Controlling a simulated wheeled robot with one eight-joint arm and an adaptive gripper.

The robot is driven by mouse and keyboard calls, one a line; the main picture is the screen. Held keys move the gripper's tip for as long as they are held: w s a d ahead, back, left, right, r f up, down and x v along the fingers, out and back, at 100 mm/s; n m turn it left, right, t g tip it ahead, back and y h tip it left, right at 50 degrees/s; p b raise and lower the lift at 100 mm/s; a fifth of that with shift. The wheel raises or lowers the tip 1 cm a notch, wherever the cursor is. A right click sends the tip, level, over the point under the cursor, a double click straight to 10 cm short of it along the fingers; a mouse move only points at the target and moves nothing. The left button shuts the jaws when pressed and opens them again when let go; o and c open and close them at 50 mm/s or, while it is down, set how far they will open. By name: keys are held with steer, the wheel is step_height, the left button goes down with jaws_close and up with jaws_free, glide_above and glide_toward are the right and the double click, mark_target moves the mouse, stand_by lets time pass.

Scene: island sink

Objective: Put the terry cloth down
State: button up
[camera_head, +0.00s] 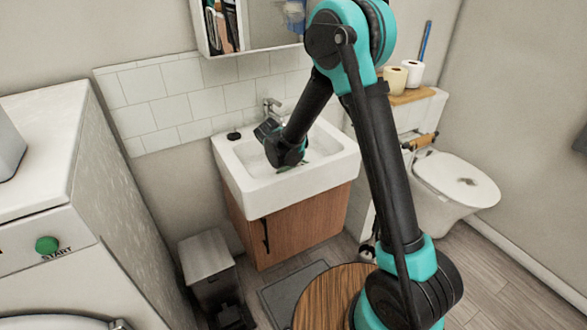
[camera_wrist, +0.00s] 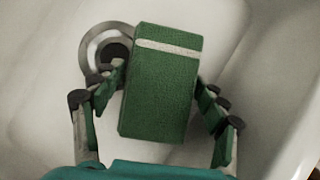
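The terry cloth (camera_wrist: 158,105) is a thick, folded green block with a pale stripe near its far end. It fills the middle of the wrist view. My gripper (camera_wrist: 162,80) has fingers along both sides of the cloth, and their tips appear to press against its edges. The cloth is over the white sink basin, partly covering the round drain (camera_wrist: 92,42). I cannot tell whether its underside touches the basin. In the head view my arm reaches down into the sink (camera_head: 235,168) and hides most of the gripper and cloth.
The faucet (camera_head: 271,108) stands at the sink's back, with a small black item (camera_head: 233,135) on the rim. A mirror cabinet (camera_head: 262,22) hangs above. A toilet (camera_head: 455,185) is at right, a white machine (camera_head: 40,160) at left, and a bin (camera_head: 206,258) below left.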

steer(key=v, duration=1.2)
steer(key=shift+r, duration=0.1)
